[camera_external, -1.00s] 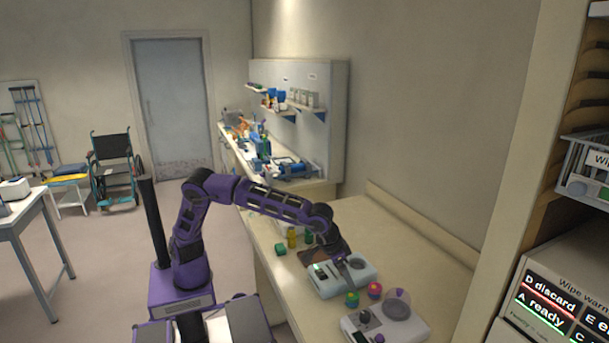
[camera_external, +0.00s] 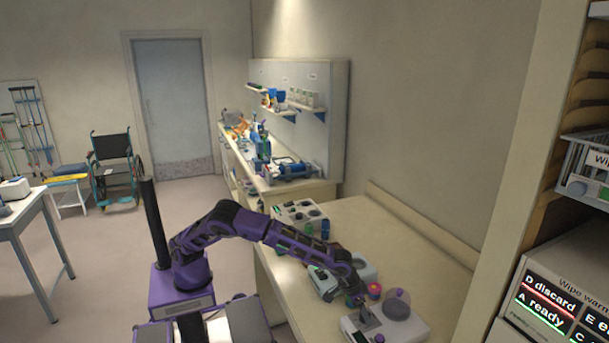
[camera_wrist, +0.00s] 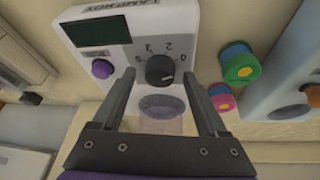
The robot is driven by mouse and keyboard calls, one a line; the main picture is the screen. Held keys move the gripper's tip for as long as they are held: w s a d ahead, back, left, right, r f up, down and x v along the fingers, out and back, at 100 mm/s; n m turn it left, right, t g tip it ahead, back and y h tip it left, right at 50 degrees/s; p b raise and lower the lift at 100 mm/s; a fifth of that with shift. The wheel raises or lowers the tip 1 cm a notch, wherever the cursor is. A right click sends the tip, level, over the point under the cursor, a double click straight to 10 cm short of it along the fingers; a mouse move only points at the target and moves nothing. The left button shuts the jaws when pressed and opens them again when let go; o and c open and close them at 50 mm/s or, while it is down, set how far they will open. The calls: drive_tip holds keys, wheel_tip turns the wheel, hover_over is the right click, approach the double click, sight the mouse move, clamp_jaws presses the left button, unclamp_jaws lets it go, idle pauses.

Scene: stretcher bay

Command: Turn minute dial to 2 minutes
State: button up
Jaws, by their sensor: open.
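The minute dial (camera_wrist: 160,69) is a round dark knob on the white device (camera_wrist: 195,15). Printed numerals, 2 among them, curve around its far side in the wrist view. A small pale mark shows at the dial's near-right edge; I cannot tell which numeral it stands for. My gripper (camera_wrist: 159,80) is open, with one finger on each side of the dial and no clear contact. In the external view the device (camera_external: 412,333) is at the counter's front, with my gripper (camera_external: 362,312) low over it and hiding the dial.
A green-and-yellow knob-like piece (camera_wrist: 240,66) and a pink one (camera_wrist: 222,98) stand close on the right. Another pale device (camera_external: 324,284) sits behind.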

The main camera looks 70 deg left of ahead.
drive_tip(key=shift+w+f, duration=0.1)
drive_tip(key=shift+f, duration=0.15)
clamp_jaws()
drive_tip(key=shift+d+n, duration=0.1)
drive_tip(key=shift+n, duration=0.2)
drive_tip(key=n+y, duration=0.1)
drive_tip(key=n, duration=0.2)
drive_tip(key=shift+d+n+y+p, duration=0.15)
drive_tip(key=shift+n+y+p, duration=0.15)
drive_tip(key=shift+y, duration=0.1)
drive_tip(key=shift+n+y, duration=0.8)
drive_tip(key=shift+n, duration=1.5)
